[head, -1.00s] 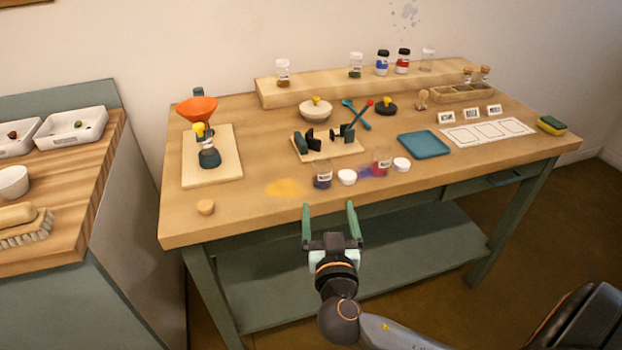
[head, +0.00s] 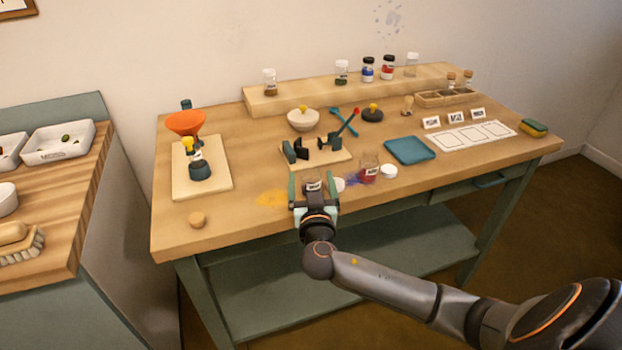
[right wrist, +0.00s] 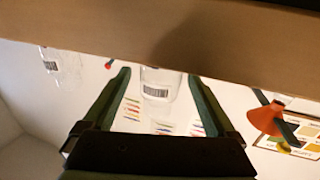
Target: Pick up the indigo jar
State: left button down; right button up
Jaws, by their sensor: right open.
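The jar with dark blue-violet contents, which I take for the indigo jar (head: 312,185), stands open near the table's front edge. Its label is too small to read. My right gripper (head: 312,177) is open, with one finger on each side of this jar. In the right wrist view the clear jar with its striped label (right wrist: 158,88) shows between the two spread fingers (right wrist: 159,75), with a gap at each side. The jar's lower part is mostly hidden by the gripper in the head view. My left gripper is not in view.
A white lid (head: 338,184) lies close right of the jar, then a red-pigment jar (head: 369,168) and another white lid (head: 389,171). Yellow powder (head: 271,198) lies to the left. A board with dark stands (head: 338,159) is behind. A blue tray (head: 410,150) is further right.

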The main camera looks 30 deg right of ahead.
jog(key=shift+w+d, duration=0.25)
jog(key=shift+w, duration=0.2)
grip_shut()
dwell(0.5)
